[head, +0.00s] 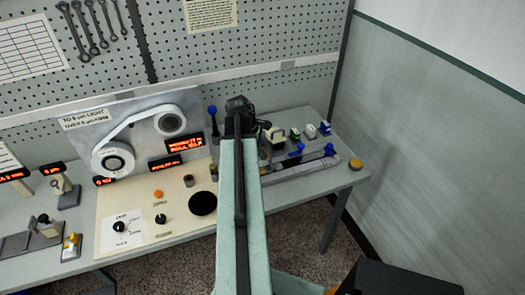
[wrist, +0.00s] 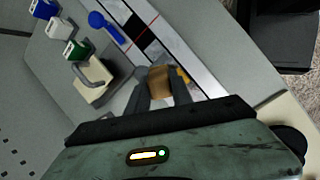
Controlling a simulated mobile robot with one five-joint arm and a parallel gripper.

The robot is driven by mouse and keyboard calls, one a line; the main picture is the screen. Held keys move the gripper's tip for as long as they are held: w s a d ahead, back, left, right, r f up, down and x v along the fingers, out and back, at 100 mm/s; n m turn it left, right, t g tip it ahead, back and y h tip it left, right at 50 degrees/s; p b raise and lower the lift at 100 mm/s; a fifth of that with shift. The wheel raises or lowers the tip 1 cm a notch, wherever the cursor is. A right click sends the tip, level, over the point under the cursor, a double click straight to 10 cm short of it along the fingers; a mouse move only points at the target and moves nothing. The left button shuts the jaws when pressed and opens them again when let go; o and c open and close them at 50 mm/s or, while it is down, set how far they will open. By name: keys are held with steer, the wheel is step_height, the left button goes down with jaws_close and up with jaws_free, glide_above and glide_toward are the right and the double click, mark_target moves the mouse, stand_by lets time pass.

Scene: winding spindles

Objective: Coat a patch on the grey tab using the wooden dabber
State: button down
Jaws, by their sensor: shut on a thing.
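In the wrist view my gripper (wrist: 160,88) is shut on a small brown block, which looks like the wooden dabber (wrist: 160,80). The dabber sits between the two dark grey fingers, above or beside a pale metal strip with black and red markings (wrist: 150,42). I cannot tell whether the dabber touches the strip. I cannot pick out the grey tab with certainty in either view. In the head view my arm hides the gripper's fingers and the dabber.
A cream block with a grey handle (wrist: 93,82) stands close left of the fingers. A blue-knobbed lever (wrist: 105,24) and small green (wrist: 75,50), white and blue blocks lie beyond. A winding panel (head: 150,135) stands left of my arm; a yellow button (head: 355,164) sits at the bench's right end.

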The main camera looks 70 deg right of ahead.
mark_target(264, 147)
steer(key=shift+r, duration=0.1)
step_height(264, 147, up, 3)
steer(key=p, duration=0.3)
steer(key=shift+r, duration=0.15)
steer(key=shift+f, duration=0.2)
